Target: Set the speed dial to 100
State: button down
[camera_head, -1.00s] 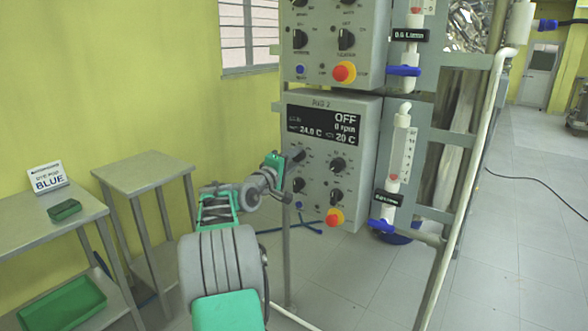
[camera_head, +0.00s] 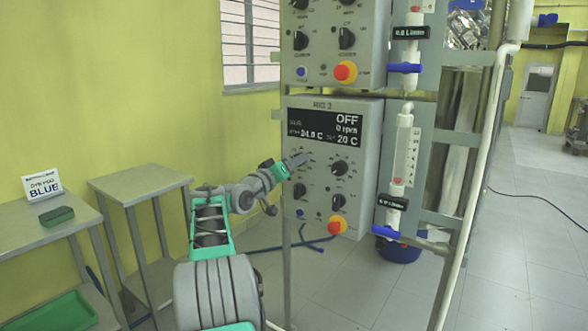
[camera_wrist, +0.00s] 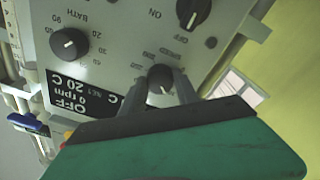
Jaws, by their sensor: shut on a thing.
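The speed dial (camera_wrist: 160,78) is a black knob between my gripper's fingers in the wrist view, where the panel appears upside down. My gripper (camera_wrist: 172,84) is shut on this dial, one finger on each side. In the head view my gripper (camera_head: 298,160) reaches the upper left of the panel and covers that dial. The dial's exact setting cannot be read.
The bath dial (camera_head: 338,167) is right of my gripper. Below are a black switch knob (camera_head: 300,190), another knob (camera_head: 339,202) and a red-yellow stop button (camera_head: 337,224). A glass column with a blue valve (camera_head: 385,232) stands at right. Two side tables (camera_head: 140,181) are at left.

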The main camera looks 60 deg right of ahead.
dwell(0.3)
jog(key=c, duration=0.9)
grip_release()
jog(key=a, duration=0.2)
jog(key=w+a, duration=0.1)
jog(key=a, duration=0.4)
jog(key=shift+w+a+f, duration=0.15)
jog(key=shift+a+f, duration=0.2)
